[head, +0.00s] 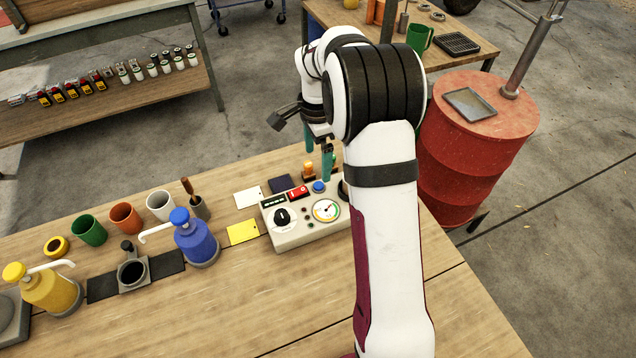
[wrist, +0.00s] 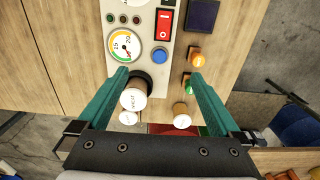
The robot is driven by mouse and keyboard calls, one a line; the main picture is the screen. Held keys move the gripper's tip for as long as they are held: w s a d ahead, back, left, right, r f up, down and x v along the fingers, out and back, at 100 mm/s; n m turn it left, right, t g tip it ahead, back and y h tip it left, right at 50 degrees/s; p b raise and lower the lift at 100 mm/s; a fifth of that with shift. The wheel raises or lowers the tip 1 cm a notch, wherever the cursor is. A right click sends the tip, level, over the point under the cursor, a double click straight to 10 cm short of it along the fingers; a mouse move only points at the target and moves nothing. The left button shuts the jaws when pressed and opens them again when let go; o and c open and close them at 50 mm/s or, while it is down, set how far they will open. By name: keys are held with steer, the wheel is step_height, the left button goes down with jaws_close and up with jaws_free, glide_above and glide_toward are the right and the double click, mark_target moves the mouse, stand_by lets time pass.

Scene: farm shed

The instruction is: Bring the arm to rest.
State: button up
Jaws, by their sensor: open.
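My gripper (head: 318,152) is above the far end of the grey control box (head: 290,238) on the workbench, with its teal fingers pointing down. In the wrist view my gripper (wrist: 158,76) is open, its fingers spread apart with nothing held between them. An orange-topped piece (wrist: 197,60) lies close by the right fingertip. Whether the fingers touch anything cannot be told. My arm hides part of the bench.
Blue (head: 195,240) and yellow (head: 48,290) pump bottles and several cups stand on the bench's left. A red drum (head: 470,150) is at the right, with a second table (head: 385,20) behind. Bare bench top lies in front of the box.

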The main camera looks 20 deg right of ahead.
step_height(320, 180, up, 10)
steer(key=s+a+r+n, duration=0.2)
steer(key=s+a, duration=0.2)
steer(key=s, duration=0.2)
steer(key=s+a+r+n, duration=0.2)
steer(key=s+a+n, duration=0.1)
steer(key=s, duration=0.2)
steer(key=s+a+f+n, duration=0.2)
steer(key=s, duration=0.4)
steer(key=s+a+f+n+y, duration=0.1)
steer(key=s+a+n, duration=0.1)
steer(key=s, duration=0.5)
steer(key=s+a+f+n, duration=0.2)
steer(key=s+a+n, duration=0.1)
steer(key=s, duration=0.4)
steer(key=shift+s+f+n+y, duration=0.15)
steer(key=shift+f+n+y, duration=0.15)
steer(key=shift+f+y, duration=0.1)
steer(key=shift+d, duration=0.1)
jaws_close()
